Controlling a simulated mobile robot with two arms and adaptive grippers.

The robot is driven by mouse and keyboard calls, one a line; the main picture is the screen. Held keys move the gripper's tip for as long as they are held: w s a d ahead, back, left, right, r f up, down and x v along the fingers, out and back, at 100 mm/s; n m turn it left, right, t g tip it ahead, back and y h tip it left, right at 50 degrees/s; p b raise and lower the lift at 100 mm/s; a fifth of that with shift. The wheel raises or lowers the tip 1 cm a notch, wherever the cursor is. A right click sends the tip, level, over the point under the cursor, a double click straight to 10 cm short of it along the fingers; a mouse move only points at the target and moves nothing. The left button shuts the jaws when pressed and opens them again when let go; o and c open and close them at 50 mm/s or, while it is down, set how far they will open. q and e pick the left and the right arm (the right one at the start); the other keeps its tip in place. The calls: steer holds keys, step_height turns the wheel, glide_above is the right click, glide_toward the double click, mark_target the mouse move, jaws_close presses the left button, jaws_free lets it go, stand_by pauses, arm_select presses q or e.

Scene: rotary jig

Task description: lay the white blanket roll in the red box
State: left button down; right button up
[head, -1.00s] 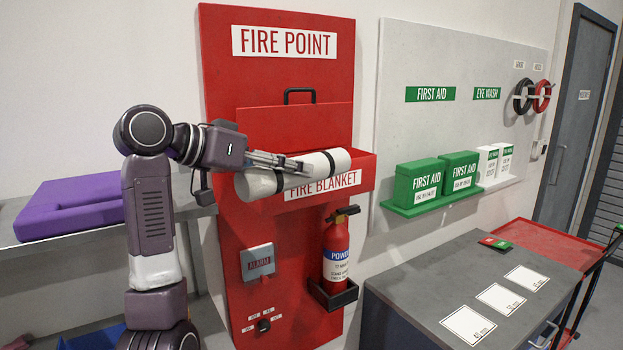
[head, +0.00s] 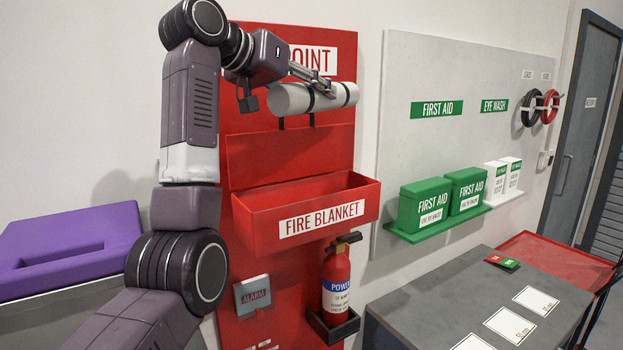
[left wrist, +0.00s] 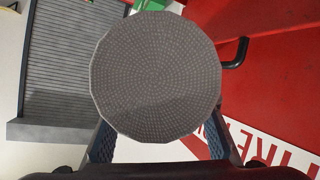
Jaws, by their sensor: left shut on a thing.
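The white blanket roll (head: 296,98) with dark straps is held level in the air, well above the red box (head: 255,229). My left gripper (head: 325,88) is shut on it. In the left wrist view the round grey end of the roll (left wrist: 155,75) fills the middle, between the two fingers. The red box, labelled FIRE BLANKET, is open at the top, and the part of its inside that shows is empty. My right gripper is not in view.
The red board (head: 340,150) stands behind the box, with a fire extinguisher (head: 336,280) below it. Green first aid boxes (head: 425,205) sit on a shelf to the right. A purple case (head: 75,245) lies at the left. The space between roll and box is free.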

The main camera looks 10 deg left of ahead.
arm_select(q)
step_height(320, 180, down, 15)
steer(key=p, duration=0.4)
steer(key=shift+f, duration=0.15)
steer(key=shift+f+b, duration=0.3)
steer(key=shift+f, duration=0.35)
steer(key=c, duration=1.4)
jaws_free()
steer(key=shift+f, duration=0.1)
steer(key=shift+o, duration=1.1)
